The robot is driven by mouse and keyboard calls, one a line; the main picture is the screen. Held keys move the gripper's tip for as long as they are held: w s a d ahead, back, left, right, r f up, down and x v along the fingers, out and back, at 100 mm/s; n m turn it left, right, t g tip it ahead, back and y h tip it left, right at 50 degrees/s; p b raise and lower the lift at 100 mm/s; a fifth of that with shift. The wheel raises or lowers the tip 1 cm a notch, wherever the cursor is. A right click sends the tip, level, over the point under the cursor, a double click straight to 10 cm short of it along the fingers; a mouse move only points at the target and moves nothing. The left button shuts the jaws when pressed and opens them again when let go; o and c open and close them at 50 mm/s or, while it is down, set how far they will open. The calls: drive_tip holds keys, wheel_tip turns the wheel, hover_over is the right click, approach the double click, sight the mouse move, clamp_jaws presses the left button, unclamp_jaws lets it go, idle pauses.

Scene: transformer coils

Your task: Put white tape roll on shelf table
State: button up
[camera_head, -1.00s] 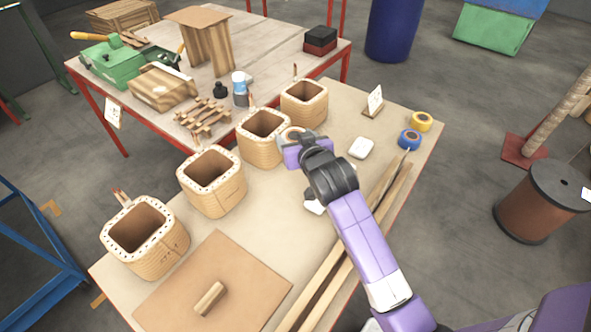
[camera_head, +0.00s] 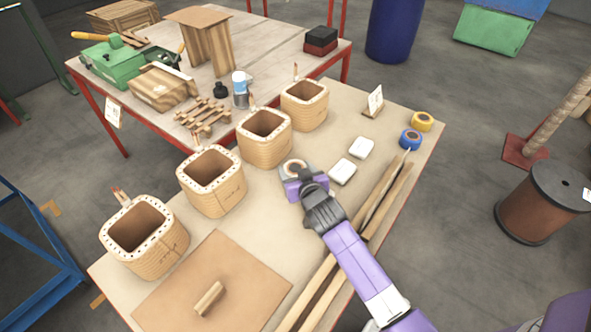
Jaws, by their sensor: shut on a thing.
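The white tape roll (camera_head: 294,166), a pale ring with a brown core, is at the end of my arm, right of the coils over the near table (camera_head: 262,210). My gripper (camera_head: 296,177), purple and dark grey, is shut on the roll; its fingers are mostly hidden. I cannot tell whether the roll touches the tabletop. A second table (camera_head: 275,66) with red legs stands behind, beyond the row of coils; it may be the shelf table.
Several square wound coils (camera_head: 264,138) stand in a row left of my gripper. White blocks (camera_head: 343,172), blue (camera_head: 410,139) and yellow (camera_head: 422,121) rolls and long wooden strips (camera_head: 350,240) lie to the right. The back table's right middle has free room.

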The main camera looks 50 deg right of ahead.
drive_tip(key=o, duration=1.5)
drive_tip(key=shift+f, duration=0.1)
drive_tip(key=shift+r, duration=0.25)
drive_tip(key=b+v, duration=0.1)
drive_tip(key=v, duration=1.1)
drive_tip(key=shift+f, duration=0.1)
